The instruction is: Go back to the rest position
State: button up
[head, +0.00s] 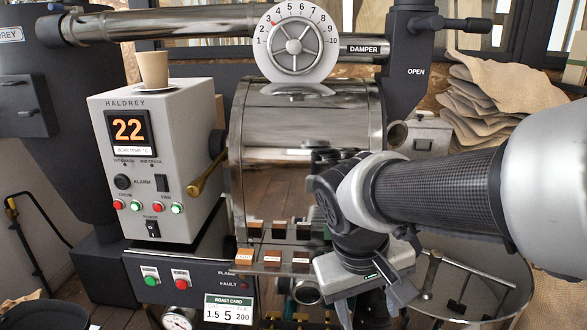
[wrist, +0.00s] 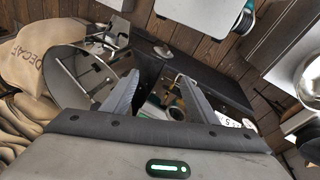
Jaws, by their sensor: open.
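My gripper (head: 370,298) hangs in front of the steel roaster drum (head: 300,150), right of the small colour sample blocks (head: 272,258), with its fingers pointing down. My arm reaches in from the right edge. In the wrist view my gripper (wrist: 160,82) shows two grey fingers spread apart with nothing held between them. The round cooling tray (head: 470,285) lies to the right of and behind my gripper in the head view, partly hidden by it. It also shows left of the fingers in the wrist view (wrist: 62,78).
A grey control box (head: 165,195) reads 22, with a cup (head: 153,70) on top. A brass handle (head: 203,180) sticks out near the drum. A damper dial (head: 295,45) is above. A roast card (head: 228,308) stands low in front. Sacks (head: 500,95) are stacked at right.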

jog(key=s+d+r+m+t+y+p, duration=0.1)
jog(key=s+r+t+p, duration=0.1)
jog(key=r+p, duration=0.7)
jog(key=s+r+m+t+y+p, duration=0.1)
jog(key=s+r+p, duration=0.1)
jog(key=r+p, duration=0.8)
notch_tip(320, 180, up, 6)
jog(key=shift+s+d+r+t+y+p, duration=0.15)
jog(key=shift+s+d+t+y+p, duration=0.15)
jog(key=shift+d+t, duration=0.1)
